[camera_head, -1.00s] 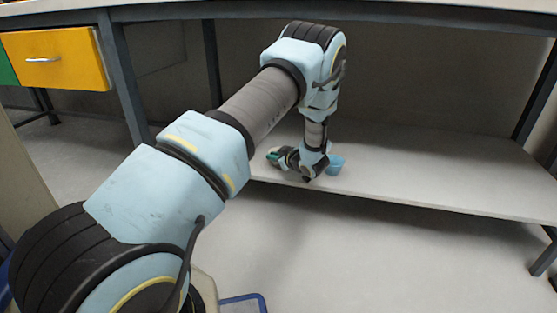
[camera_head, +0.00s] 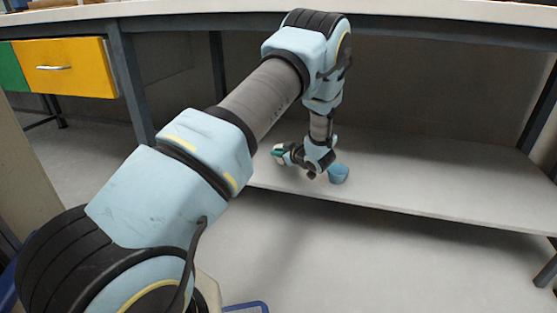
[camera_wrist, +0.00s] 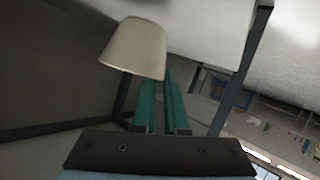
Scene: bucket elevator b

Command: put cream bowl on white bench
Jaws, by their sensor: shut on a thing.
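The cream bowl (camera_wrist: 137,47) is in the wrist view, tilted, at the tips of my gripper's green fingers (camera_wrist: 163,80). My gripper is shut on it. In the head view my gripper (camera_head: 279,152) hangs low over the front left part of a white shelf, and I cannot clearly make out the bowl there. The white bench shows a pale top (camera_head: 300,9) along the upper edge of the head view and a lower white shelf (camera_head: 430,190). A pale surface also shows close to the bowl in the wrist view (camera_wrist: 205,22).
Dark legs (camera_head: 131,85) bound the space under the top at left and right. The shelf's right half is clear.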

